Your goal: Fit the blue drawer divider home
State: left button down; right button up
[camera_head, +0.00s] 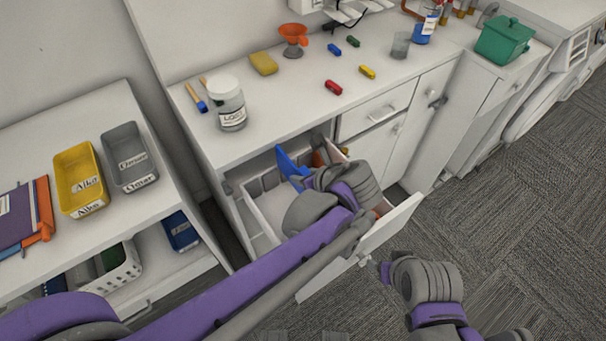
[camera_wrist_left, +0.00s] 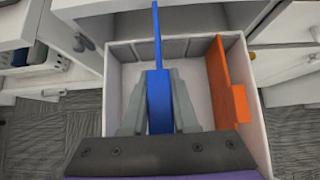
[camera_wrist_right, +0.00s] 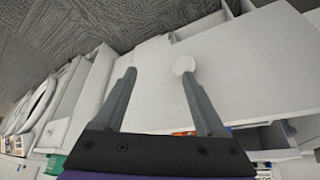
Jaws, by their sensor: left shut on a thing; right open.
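The blue drawer divider (camera_wrist_left: 157,60) stands upright between the fingers of my left gripper (camera_wrist_left: 158,90), which is shut on it over the open drawer. In the head view the divider (camera_head: 290,167) shows at the drawer's back, partly hidden by my left arm. The white drawer (camera_head: 262,209) is pulled out, with grey slotted pieces (camera_wrist_left: 175,48) along its back wall. An orange divider (camera_wrist_left: 225,80) stands along the drawer's right side in the left wrist view. Whether the blue divider touches the drawer floor is hidden. My right gripper (camera_wrist_right: 157,85) is open and empty, outside the drawer front.
The counter above holds a lidded jar (camera_head: 229,105), a yellow sponge (camera_head: 263,63), an orange funnel (camera_head: 293,36) and several small coloured blocks. A side shelf at left carries a yellow bin (camera_head: 80,180) and a grey bin (camera_head: 129,157). Carpet at right is clear.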

pick_arm(q)
jog(key=shift+f+b, duration=3.15)
jog(key=shift+f, duration=1.15)
jog(key=c, duration=0.6)
grip_release()
jog(key=p+v, duration=0.1)
jog(key=v, duration=1)
jog(key=shift+f+p, duration=0.1)
jog(key=shift+p, duration=0.2)
